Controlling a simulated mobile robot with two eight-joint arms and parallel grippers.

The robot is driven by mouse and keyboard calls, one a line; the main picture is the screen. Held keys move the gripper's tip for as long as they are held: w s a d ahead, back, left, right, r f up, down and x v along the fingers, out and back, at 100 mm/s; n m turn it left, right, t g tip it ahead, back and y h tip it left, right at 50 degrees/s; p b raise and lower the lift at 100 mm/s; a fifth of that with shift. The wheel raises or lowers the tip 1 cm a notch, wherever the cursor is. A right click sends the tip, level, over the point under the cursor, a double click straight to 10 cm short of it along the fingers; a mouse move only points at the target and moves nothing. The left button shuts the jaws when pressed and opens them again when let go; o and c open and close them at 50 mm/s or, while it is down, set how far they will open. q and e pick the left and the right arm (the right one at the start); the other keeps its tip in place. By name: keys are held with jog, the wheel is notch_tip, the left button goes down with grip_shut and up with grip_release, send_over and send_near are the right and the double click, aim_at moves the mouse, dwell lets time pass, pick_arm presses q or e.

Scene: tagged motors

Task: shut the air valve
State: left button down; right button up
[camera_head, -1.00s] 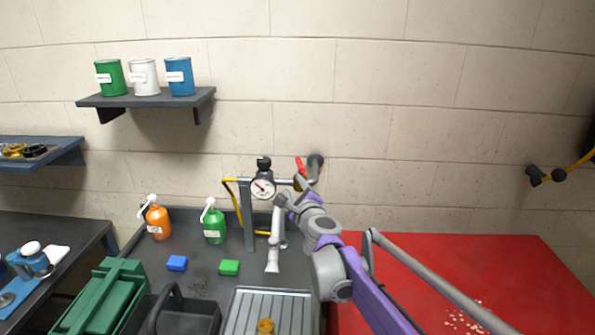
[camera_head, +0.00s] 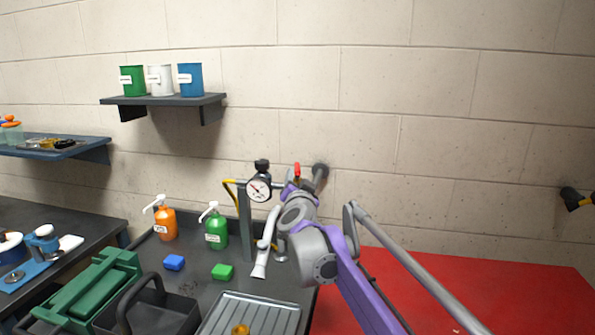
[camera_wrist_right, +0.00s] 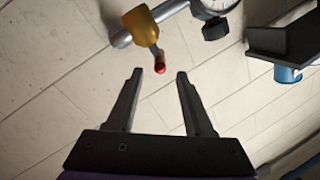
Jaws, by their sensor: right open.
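The air valve is on a pipe near the wall. In the head view its red lever (camera_head: 297,170) stands up between the round gauge (camera_head: 259,189) and the grey pipe end at the wall (camera_head: 320,172). In the right wrist view I see the brass valve body (camera_wrist_right: 141,27) and the lever's red tip (camera_wrist_right: 159,66). My right gripper (camera_wrist_right: 159,76) is open, and the red tip lies in the picture between its fingertips; I cannot tell the depth or any contact. In the head view my right arm hides most of that gripper and the valve body. My left gripper is not in view.
A grey post (camera_head: 245,225) holds the gauge. Orange (camera_head: 165,224) and green (camera_head: 215,231) pump bottles and two small blocks stand left on the dark bench. A ribbed tray (camera_head: 250,314) lies in front. The red tabletop (camera_head: 480,295) at right looks clear.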

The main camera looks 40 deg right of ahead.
aim_at(298, 163)
jog(key=p+x, duration=0.1)
jog(key=x, duration=0.9)
jog(key=shift+w+d, duration=0.1)
grip_shut()
